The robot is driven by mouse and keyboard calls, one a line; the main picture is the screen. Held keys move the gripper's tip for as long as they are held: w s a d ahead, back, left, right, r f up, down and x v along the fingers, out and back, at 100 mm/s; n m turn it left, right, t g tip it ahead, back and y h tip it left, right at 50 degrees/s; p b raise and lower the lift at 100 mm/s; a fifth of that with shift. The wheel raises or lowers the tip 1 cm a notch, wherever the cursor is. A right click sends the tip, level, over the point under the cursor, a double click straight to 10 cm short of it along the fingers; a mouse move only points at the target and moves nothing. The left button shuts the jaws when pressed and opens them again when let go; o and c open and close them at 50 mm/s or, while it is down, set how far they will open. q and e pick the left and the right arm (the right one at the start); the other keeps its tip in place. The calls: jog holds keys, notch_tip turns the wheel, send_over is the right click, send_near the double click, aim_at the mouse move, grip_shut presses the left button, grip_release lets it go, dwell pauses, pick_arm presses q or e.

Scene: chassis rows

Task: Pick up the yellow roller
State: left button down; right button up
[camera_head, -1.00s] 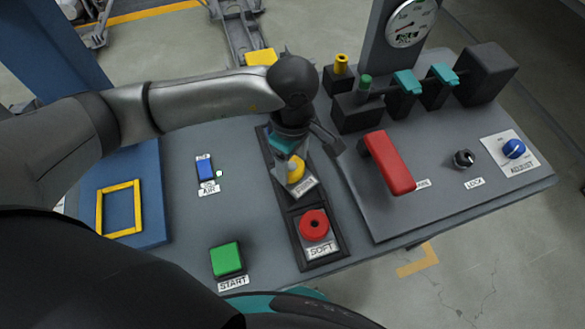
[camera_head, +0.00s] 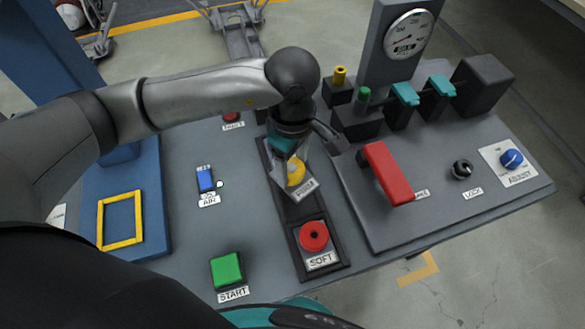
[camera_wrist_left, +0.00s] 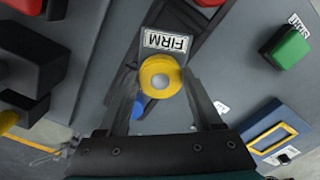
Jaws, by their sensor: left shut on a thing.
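The yellow roller (camera_head: 296,172), on a plate labelled FIRM, is between the fingers of my left gripper (camera_head: 292,184). My left gripper is shut on it, and the plate looks tilted and raised over the dark rack (camera_head: 298,212). In the left wrist view the yellow roller (camera_wrist_left: 160,76) shows its round face and pale centre between the two fingers (camera_wrist_left: 163,95). The gripper hides part of the roller and the rack's far end in the head view. The red roller (camera_head: 314,236), labelled SOFT, sits in the rack's near slot. My right gripper is not in view.
A red lever (camera_head: 388,174), a black LOCK knob (camera_head: 462,169) and a blue ADJUST knob (camera_head: 511,159) are on the right panel. A blue switch (camera_head: 206,179) and a green START button (camera_head: 227,269) are left of the rack. Teal-handled fixtures (camera_head: 405,94) stand behind.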

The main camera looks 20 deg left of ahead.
pick_arm(q)
notch_tip(320, 180, up, 15)
jog(key=p, duration=0.2)
jog(key=m+p, duration=0.5)
jog(key=p, duration=0.4)
send_over(296, 173)
notch_tip(296, 173, down, 11)
jog(key=shift+r, duration=0.1)
jog(key=shift+f, duration=0.45)
jog(key=shift+f+b, duration=2.25)
jog(key=shift+f, duration=0.95)
jog(key=shift+f+b, duration=0.55)
grip_release()
